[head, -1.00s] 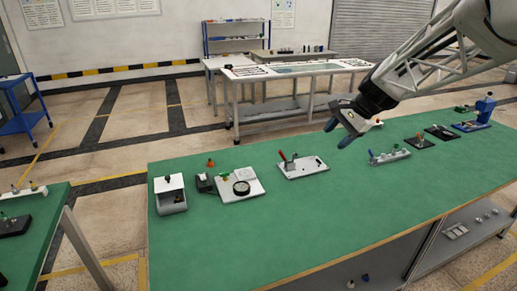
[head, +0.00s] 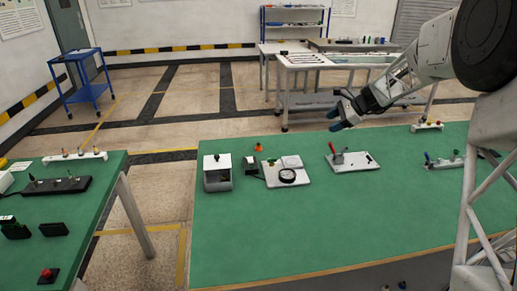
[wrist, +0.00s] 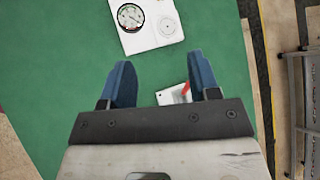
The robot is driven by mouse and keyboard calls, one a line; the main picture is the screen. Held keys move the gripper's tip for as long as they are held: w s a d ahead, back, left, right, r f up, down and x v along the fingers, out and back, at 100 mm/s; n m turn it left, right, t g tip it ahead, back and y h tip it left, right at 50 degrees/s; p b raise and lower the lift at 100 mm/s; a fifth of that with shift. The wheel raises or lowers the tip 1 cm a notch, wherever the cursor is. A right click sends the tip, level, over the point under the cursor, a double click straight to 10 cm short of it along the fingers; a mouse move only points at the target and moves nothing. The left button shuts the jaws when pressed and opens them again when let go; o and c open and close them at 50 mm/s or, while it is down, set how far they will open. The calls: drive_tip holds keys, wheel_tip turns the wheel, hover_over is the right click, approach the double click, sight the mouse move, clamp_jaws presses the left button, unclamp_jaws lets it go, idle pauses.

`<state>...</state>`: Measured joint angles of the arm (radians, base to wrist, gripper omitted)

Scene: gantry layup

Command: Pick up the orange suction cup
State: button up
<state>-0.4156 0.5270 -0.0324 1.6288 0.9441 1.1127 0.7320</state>
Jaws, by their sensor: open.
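The small orange suction cup (head: 258,147) stands on the green table (head: 300,230) near its far edge in the head view. It is behind the small black-and-white block and left of the plate with the round dial. My gripper (head: 341,116) is open and empty, raised above the table, to the right of the cup in the head view. In the wrist view my gripper's two blue fingers (wrist: 160,60) are spread apart with nothing between them. The cup is not visible in the wrist view.
A white box (head: 217,174) stands left of the dial plate (head: 286,172), which also shows in the wrist view (wrist: 148,22). A white plate with a red lever (head: 352,161) lies below my gripper. The table's front is clear. A second green table (head: 90,215) holds other fixtures.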

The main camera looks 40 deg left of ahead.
drive_tip(key=w+a+f+m+g+y, duration=0.1)
drive_tip(key=w+a+f, duration=0.1)
drive_tip(key=a+f, duration=0.4)
drive_tip(key=w+a+f+m+y, duration=0.1)
drive_tip(key=w+a+f, duration=0.25)
drive_tip(key=a, duration=0.45)
drive_tip(key=m+g+y, duration=0.1)
drive_tip(key=m, duration=0.1)
approach(258, 146)
drive_tip(key=shift+w+a+r, duration=0.15)
drive_tip(key=shift+w+r, duration=0.15)
drive_tip(key=shift+r, duration=0.05)
drive_tip(key=shift+a+f, duration=0.4)
drive_tip(key=shift+a, duration=0.05)
drive_tip(key=shift+x, duration=1.3)
drive_tip(key=shift+s+a, duration=0.1)
drive_tip(key=shift+s, duration=0.05)
drive_tip(key=shift+y, duration=0.3)
drive_tip(key=shift+x, duration=2.5)
drive_tip(key=shift+r, duration=0.1)
